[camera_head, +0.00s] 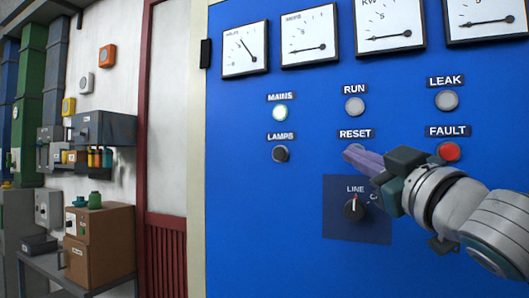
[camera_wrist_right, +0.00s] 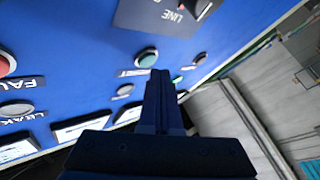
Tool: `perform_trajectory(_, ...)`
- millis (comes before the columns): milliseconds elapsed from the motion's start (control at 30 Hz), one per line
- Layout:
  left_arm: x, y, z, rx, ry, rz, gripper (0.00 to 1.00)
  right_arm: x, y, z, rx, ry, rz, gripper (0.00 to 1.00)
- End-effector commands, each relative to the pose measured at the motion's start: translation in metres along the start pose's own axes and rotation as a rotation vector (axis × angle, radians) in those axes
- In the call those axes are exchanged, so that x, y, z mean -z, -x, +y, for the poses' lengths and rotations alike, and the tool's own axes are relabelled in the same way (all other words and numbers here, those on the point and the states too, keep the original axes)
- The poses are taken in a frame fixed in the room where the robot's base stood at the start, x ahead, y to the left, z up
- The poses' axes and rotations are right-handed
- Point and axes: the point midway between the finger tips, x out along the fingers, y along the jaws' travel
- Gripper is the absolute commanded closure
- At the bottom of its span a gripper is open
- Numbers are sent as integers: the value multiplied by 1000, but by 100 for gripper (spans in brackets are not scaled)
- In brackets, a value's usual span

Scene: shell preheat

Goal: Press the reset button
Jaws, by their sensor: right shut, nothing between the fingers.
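The RESET label (camera_head: 355,134) is on the blue panel in the head view; the button below it is hidden behind my fingers. In the right wrist view the reset button (camera_wrist_right: 147,57) shows as a round greenish cap with a pale rim, just beyond and slightly left of my fingertips. My right gripper (camera_head: 352,153) reaches in from the right, its fingers shut and empty, tips just under the label. It also shows in the right wrist view (camera_wrist_right: 159,74). Whether the tips touch the button I cannot tell. My left gripper is not in view.
The red FAULT button (camera_head: 449,151) is close behind my wrist. The LINE knob (camera_head: 354,208) is below the fingers. Meters line the top.

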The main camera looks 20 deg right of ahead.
Motion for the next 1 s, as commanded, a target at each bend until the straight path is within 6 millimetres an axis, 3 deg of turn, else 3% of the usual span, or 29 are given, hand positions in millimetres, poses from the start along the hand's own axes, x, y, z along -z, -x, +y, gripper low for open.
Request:
perform_trajectory(400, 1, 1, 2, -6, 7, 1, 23, 3, 4, -3, 1, -2, 2, 100)
perform_trajectory(1000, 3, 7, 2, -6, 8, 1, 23, 27, 37, -26, 0, 0, 0, 100)
